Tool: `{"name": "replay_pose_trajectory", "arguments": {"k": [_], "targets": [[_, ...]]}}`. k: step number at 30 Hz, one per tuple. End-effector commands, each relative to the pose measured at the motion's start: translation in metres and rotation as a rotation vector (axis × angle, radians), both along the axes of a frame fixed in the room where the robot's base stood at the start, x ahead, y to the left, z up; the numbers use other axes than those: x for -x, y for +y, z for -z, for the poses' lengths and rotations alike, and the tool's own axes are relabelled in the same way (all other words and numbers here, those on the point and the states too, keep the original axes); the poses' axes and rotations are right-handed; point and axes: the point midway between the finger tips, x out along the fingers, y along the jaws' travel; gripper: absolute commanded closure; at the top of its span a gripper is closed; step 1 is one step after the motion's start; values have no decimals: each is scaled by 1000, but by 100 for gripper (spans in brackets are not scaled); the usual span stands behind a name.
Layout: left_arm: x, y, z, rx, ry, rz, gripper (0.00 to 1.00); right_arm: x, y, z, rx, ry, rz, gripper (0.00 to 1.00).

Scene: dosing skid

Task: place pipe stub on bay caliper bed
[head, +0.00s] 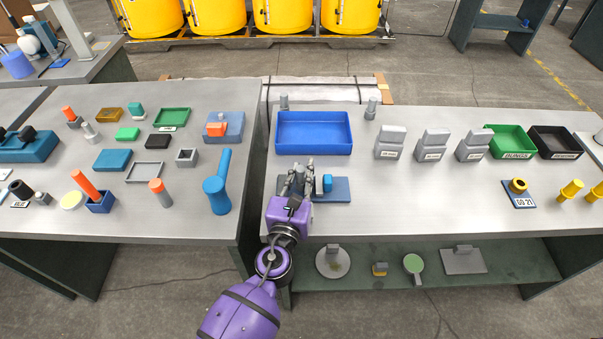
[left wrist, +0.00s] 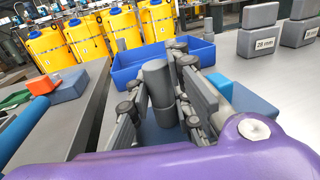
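My left gripper (head: 298,180) is over the left part of the blue caliper bed (head: 340,196), at the front of the right-hand bench. In the left wrist view, its two fingers (left wrist: 160,100) are on either side of an upright grey cylinder, the pipe stub (left wrist: 156,82), and appear closed on it. The stub's lower end is close above or on the bed; I cannot tell which. A bright blue block (head: 327,183) stands on the bed just right of the fingers. The fingers hide the bed's left part. My right gripper is not in view.
A blue tray (head: 314,149) lies behind the bed, with grey stepped posts (head: 284,101) and (head: 371,110) behind it. Labelled grey blocks (head: 390,143) stand to the right. A gap separates the left bench (head: 190,225).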

Motion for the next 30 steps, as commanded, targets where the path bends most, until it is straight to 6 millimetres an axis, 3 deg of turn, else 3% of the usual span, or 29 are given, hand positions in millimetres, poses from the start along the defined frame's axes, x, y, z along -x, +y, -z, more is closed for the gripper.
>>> {"name": "replay_pose_trajectory", "arguments": {"k": [1,4,17,30], "targets": [[0,0,1,0,2,0,75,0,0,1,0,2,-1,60],[0,0,1,0,2,0,62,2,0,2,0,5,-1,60],[0,-1,-8,1,-2,1,62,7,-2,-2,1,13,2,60],[87,19,0,1,6,0,62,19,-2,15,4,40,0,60]]}}
